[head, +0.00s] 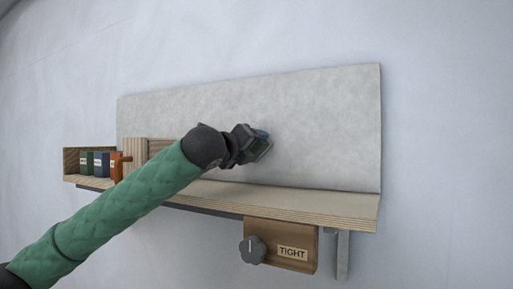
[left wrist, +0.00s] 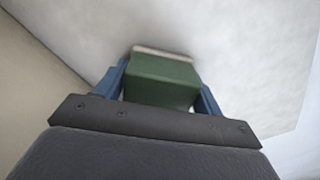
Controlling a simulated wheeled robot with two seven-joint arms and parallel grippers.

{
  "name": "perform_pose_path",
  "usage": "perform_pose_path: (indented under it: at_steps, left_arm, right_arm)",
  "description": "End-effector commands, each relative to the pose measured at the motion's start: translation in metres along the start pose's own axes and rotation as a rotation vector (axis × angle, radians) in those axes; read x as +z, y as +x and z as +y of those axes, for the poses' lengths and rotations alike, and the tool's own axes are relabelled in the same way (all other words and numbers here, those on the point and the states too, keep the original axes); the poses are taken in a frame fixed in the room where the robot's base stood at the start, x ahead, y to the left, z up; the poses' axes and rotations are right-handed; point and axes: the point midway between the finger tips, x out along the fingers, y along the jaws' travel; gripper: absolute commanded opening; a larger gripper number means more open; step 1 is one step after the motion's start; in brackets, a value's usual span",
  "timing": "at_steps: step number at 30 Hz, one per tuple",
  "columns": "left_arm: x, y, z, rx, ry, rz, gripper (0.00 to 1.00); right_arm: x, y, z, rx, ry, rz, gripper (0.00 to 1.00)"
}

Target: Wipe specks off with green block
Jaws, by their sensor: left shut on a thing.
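My left gripper (head: 259,145) is at the grey-white panel (head: 325,120), right of the panel's middle. In the left wrist view the gripper (left wrist: 163,85) has its blue fingers on both sides of the green block (left wrist: 160,82) and is shut on it. A pale strip (left wrist: 160,53) lies along the block's far edge, against or very close to the panel; I cannot tell whether it touches. In the head view the gripper mostly hides the block. I see no clear specks on the panel; the part behind my arm is hidden. My right gripper is not in view.
A plywood shelf (head: 300,205) runs below the panel. Below the shelf hangs a brown box (head: 270,240) with a grey knob and a "TIGHT" label, beside a metal bracket (head: 343,255).

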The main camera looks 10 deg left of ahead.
Motion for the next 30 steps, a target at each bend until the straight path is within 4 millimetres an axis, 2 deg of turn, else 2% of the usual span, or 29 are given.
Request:
perform_pose_path:
  at_steps: [30]
  left_arm:
    - [0.036, -0.002, 0.037, 0.004, 0.0, -0.001, 0.49]
  right_arm:
    - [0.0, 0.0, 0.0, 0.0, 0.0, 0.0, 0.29]
